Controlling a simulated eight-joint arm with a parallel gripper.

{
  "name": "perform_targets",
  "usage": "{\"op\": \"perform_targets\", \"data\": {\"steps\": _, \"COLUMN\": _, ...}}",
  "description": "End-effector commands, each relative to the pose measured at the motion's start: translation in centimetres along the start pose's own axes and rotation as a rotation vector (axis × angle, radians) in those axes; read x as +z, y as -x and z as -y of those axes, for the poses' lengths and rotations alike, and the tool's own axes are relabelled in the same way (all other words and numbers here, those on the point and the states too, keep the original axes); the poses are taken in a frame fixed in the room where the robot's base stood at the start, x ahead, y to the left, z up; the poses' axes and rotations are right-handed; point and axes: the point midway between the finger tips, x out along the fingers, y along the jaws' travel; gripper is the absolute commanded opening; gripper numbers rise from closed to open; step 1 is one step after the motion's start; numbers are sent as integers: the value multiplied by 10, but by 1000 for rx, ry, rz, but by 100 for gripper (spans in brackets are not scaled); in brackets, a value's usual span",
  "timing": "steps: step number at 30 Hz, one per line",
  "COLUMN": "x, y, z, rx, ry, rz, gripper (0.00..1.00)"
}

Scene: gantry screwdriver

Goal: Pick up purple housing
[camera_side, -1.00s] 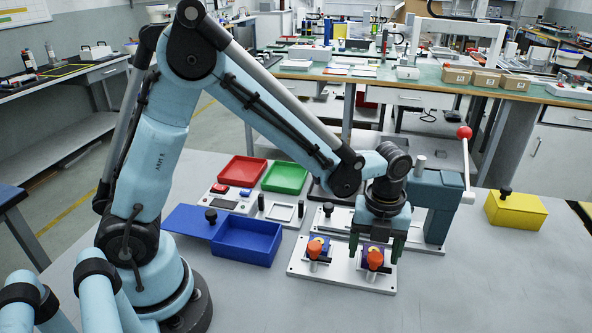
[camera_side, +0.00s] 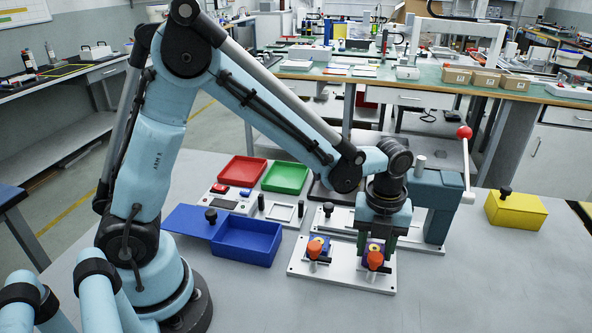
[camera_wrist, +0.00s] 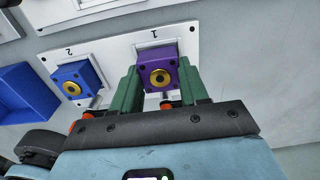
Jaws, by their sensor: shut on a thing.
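The purple housing (camera_wrist: 160,77) is a square block with a brass-coloured ring in its top. It stands at the spot marked 1 on the white fixture plate (camera_wrist: 112,48), which shows in the side view (camera_side: 340,282) too. My gripper (camera_wrist: 158,86) has its two green fingers shut on the housing's left and right sides. In the side view my gripper (camera_side: 376,244) points down over the plate's right spot, and the housing is mostly hidden behind an orange-tipped clamp (camera_side: 374,260). A blue housing (camera_wrist: 76,84) sits at the spot marked 2.
A blue bin (camera_side: 248,242) lies left of the plate. Red (camera_side: 243,170) and green (camera_side: 285,178) trays stand behind. A yellow box (camera_side: 515,210) is at right. The table's front right is clear.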

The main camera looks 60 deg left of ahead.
Motion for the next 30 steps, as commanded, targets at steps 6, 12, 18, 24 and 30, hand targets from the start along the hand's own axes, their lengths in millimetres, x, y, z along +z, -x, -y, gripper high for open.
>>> {"op": "perform_targets", "data": {"steps": 6, "x": 0, "y": 25, "z": 0, "rx": 0, "ry": 0, "rz": 0, "gripper": 10}}
{"op": "perform_targets", "data": {"steps": 12, "x": 0, "y": 54, "z": 0, "rx": 0, "ry": 0, "rz": 0, "gripper": 10}}
{"op": "perform_targets", "data": {"steps": 18, "x": 0, "y": 78, "z": 0, "rx": 0, "ry": 0, "rz": 0, "gripper": 10}}
{"op": "perform_targets", "data": {"steps": 24, "x": 2, "y": 92, "z": -6, "rx": 0, "ry": 35, "rz": 0, "gripper": 10}}
{"op": "perform_targets", "data": {"steps": 30, "x": 14, "y": 96, "z": -53, "rx": 0, "ry": 314, "rz": 0, "gripper": 10}}
